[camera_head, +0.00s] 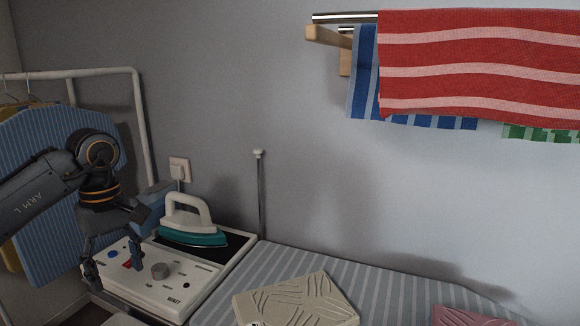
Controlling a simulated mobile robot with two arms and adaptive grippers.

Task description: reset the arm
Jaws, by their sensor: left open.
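My left arm (40,187) comes in from the left edge, in front of a blue striped garment. My left gripper (114,270) points down with its fingers spread. It is open, with nothing seen between the fingers. It hangs over or in front of the left part of a white control panel (185,290); the exact gap to the panel cannot be told. My right gripper is not in view.
A white and teal iron (192,232) stands on a dark rest behind the panel. A striped ironing board (240,290) holds a folded beige cloth (296,300) and a pink cloth (465,317). A garment rack (141,125) stands left. Red (480,60) and blue (362,90) striped towels hang upper right.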

